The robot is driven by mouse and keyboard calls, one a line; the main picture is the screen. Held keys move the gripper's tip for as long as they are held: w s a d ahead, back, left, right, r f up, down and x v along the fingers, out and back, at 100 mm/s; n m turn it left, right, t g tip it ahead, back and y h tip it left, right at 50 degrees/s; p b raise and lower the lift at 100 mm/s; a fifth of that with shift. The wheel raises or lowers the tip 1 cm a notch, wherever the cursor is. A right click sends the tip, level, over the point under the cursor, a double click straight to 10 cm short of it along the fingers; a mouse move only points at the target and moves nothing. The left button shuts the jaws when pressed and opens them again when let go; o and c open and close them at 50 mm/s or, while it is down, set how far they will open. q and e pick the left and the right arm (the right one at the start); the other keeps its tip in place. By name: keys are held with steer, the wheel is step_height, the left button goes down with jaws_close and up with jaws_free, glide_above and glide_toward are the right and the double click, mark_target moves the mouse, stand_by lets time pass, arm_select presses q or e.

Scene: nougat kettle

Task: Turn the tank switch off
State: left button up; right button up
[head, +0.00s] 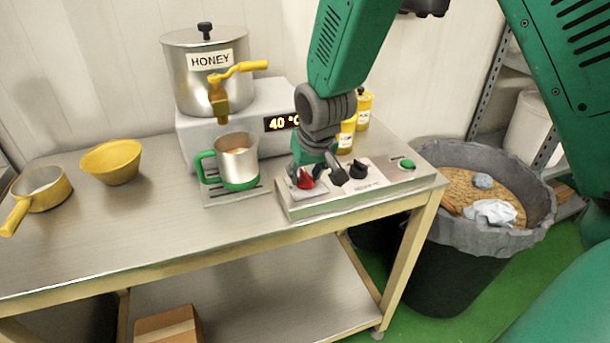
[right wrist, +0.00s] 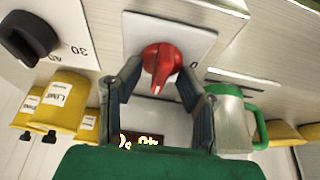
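The tank switch appears to be the red knob (head: 306,181) on the left of the metal control box (head: 300,209). In the right wrist view, the red knob (right wrist: 160,62) sits on a white plate, its pale pointer mark facing the gripper. My right gripper (head: 320,172) reaches down over the box from above. In the wrist view its two fingers (right wrist: 160,72) stand on either side of the knob, open, with narrow gaps; contact cannot be told for certain. The honey tank (head: 204,82) stands behind, on a base with a "40 °C" display (head: 281,122). My left gripper is out of view.
A black dial (head: 358,169) and a green button (head: 407,164) are on the same box. A green-handled cup (head: 237,160) stands close left, under the yellow tap (head: 218,97). Yellow bottles (head: 363,108) stand behind. A yellow bowl (head: 112,162) and pan (head: 41,189) sit left; a bin (head: 455,240) stands right.

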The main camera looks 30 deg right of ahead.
steer(key=shift+w+f, duration=0.1)
steer(key=shift+f, duration=0.15)
jaws_close()
